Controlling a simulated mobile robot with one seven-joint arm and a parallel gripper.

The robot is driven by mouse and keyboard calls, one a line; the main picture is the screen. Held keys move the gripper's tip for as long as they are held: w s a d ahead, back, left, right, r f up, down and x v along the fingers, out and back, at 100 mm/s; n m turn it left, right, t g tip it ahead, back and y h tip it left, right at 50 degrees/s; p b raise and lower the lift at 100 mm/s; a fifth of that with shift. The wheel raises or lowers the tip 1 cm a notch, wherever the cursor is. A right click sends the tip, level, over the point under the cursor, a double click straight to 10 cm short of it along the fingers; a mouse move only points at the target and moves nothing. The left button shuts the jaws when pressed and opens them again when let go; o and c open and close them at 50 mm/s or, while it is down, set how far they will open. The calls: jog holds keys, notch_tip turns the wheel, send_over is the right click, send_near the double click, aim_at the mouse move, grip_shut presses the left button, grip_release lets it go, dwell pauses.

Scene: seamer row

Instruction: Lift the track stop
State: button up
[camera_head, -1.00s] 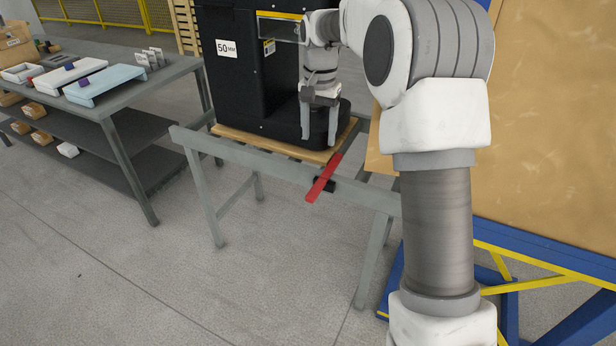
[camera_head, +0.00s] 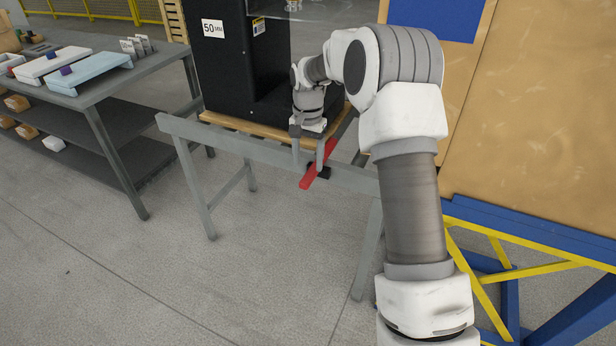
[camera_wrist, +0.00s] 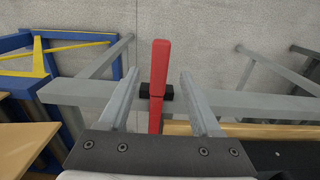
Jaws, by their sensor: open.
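The track stop is a red bar (camera_head: 309,180) with a black bracket (camera_head: 320,171) at the front rail of the grey metal stand (camera_head: 250,150). In the wrist view the red bar (camera_wrist: 160,65) lies lengthwise between the two fingers, with its black bracket (camera_wrist: 156,91) across the rail (camera_wrist: 240,103). My gripper (camera_head: 308,160) is open and points down at the bar. One finger is on each side of the bar, with a visible gap on both sides in the wrist view (camera_wrist: 152,85). The bar's rear end is partly hidden by my gripper.
A black machine (camera_head: 240,70) on a wooden board (camera_head: 245,125) stands behind the rail. A grey table (camera_head: 110,85) with trays is at the left. A blue and yellow frame (camera_head: 500,245) with a large tan panel (camera_head: 540,120) stands at the right. The floor in front is clear.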

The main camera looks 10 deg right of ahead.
aim_at(308, 176)
jog(key=shift+f+b, duration=0.45)
jog(key=shift+f, duration=1.95)
grip_shut()
